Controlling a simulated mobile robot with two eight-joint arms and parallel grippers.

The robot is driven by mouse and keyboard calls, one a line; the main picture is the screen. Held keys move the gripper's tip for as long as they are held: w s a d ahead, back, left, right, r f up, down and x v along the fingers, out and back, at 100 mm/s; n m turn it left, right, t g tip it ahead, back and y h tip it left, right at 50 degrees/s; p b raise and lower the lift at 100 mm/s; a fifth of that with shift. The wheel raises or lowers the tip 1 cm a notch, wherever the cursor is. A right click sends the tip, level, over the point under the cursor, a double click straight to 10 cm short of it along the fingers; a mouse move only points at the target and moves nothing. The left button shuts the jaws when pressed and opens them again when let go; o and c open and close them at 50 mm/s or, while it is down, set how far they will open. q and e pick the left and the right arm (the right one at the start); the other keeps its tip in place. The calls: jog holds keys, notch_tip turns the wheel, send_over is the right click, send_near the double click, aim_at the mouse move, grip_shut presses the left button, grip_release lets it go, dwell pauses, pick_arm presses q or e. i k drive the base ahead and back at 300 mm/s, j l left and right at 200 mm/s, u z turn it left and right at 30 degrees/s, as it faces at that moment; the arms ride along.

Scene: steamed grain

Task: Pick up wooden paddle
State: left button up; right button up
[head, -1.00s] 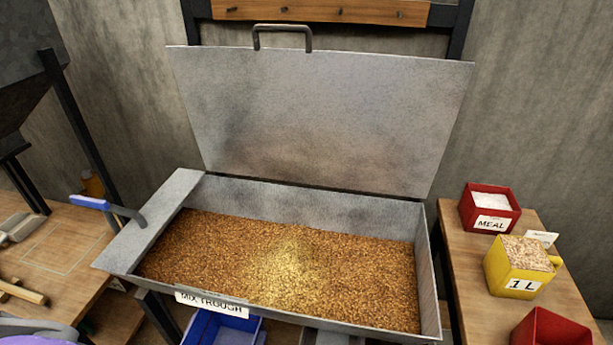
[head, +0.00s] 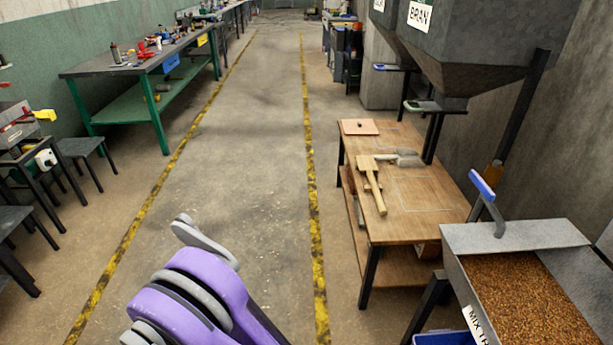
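A wooden tool (head: 375,190) with a pale handle and a blocky, mallet-like head lies on the wooden table at the right of the head view. I cannot tell whether it is the wooden paddle; no other paddle shows clearly. A grey metal scoop (head: 409,158) lies by its head. A purple and grey part of my arm shows at the bottom, left of the table. Neither gripper can be made out in the view.
The wooden table (head: 425,222) stands beside the grain-filled mix trough (head: 545,236), which has a blue-handled lever (head: 483,187). Hoppers (head: 490,50) hang above. A clear aisle (head: 245,150) runs between yellow lines. A green bench (head: 130,72) stands left.

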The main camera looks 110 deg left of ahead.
aim_at(366, 163)
jog(key=u, duration=3.3)
